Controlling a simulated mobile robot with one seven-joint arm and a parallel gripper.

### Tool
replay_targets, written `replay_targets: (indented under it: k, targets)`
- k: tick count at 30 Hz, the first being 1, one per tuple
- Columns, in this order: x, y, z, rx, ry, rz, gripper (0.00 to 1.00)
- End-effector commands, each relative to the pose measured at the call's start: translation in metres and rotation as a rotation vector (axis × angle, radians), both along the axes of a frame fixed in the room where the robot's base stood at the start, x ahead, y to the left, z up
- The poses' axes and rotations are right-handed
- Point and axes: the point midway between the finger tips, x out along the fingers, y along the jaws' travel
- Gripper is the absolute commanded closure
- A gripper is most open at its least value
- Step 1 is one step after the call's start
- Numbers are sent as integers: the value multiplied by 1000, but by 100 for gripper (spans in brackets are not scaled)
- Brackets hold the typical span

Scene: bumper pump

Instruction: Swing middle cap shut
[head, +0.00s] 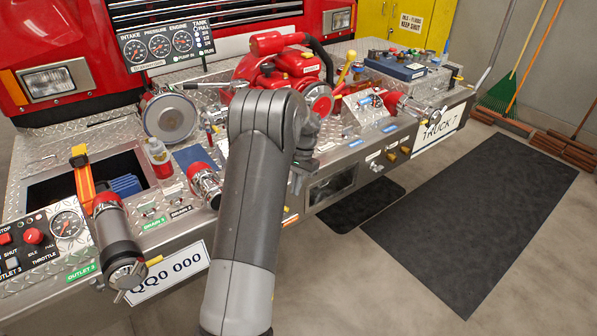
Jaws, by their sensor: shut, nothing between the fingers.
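I cannot tell for certain which part is the middle cap. A large round silver cap (169,117) with a pale face stands tilted up behind the red-collared middle outlet (205,183). My gripper (296,186) is small and partly hidden behind my forearm, at the bumper's front edge, below the disc and right of the middle outlet. It is shut and empty, with no clear contact visible. My arm hides part of the bumper between the outlet and the pump.
A right outlet (405,105) projects past the bumper. Gauges (158,45) stand at the back left.

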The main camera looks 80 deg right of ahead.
Motion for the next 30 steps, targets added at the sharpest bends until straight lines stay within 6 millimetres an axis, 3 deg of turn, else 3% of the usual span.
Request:
replay_targets:
  k: [9,30]
  targets:
    - [13,32,-9,-1,0,1,100]
    - [17,42,-10,-2,0,-28,100]
